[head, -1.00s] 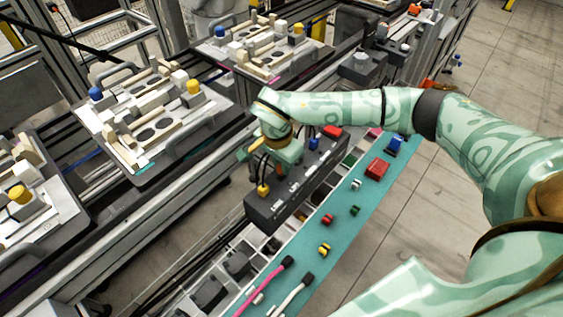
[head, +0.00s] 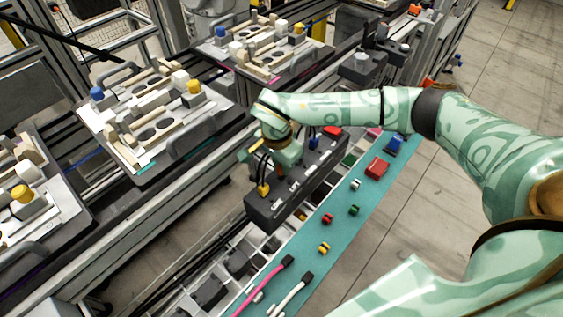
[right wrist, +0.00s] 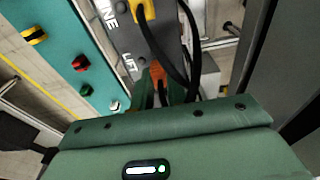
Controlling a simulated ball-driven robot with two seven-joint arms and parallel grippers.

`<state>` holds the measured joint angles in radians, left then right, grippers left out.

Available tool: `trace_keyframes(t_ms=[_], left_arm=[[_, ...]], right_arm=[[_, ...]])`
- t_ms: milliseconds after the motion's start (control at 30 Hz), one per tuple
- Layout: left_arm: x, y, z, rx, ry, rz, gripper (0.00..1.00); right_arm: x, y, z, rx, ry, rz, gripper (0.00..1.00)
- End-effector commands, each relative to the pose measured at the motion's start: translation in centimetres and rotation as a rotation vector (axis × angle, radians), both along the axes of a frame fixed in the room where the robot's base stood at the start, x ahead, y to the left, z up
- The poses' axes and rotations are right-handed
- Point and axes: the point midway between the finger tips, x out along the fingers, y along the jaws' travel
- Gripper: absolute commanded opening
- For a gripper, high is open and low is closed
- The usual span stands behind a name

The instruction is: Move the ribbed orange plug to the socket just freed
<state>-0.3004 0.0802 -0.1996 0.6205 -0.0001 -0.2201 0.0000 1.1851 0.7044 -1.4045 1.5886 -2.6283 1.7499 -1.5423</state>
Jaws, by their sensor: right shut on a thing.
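The orange plug (right wrist: 157,72) shows in the right wrist view between the fingers of my right gripper (right wrist: 160,90), which is shut on it. In the head view my right gripper (head: 283,160) is over the dark grey socket box (head: 268,212), and its hand hides part of the box top. A yellow plug (head: 263,190) sits in the near end of the box, with a black cable; it also shows in the right wrist view (right wrist: 146,10). A blue plug (head: 313,143) sits toward the far end. The plug's ribs and the sockets under the hand cannot be made out. My left gripper is not in view.
A teal strip (head: 310,235) right of the box carries small coloured parts, a red block (head: 377,167) and a pink cable (head: 263,286). A divided tray (head: 235,262) lies beside the box. Pallets with fixtures (head: 155,115) stand on the left conveyor.

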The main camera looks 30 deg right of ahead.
Motion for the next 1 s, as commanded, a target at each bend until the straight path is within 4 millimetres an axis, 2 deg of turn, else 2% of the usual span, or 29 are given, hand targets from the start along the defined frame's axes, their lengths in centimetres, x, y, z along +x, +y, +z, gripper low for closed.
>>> trace_keyframes(t_ms=[1000], left_arm=[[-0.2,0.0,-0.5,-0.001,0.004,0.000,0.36]], right_arm=[[0.0,0.0,-1.3,0.000,0.000,0.000,0.00]])
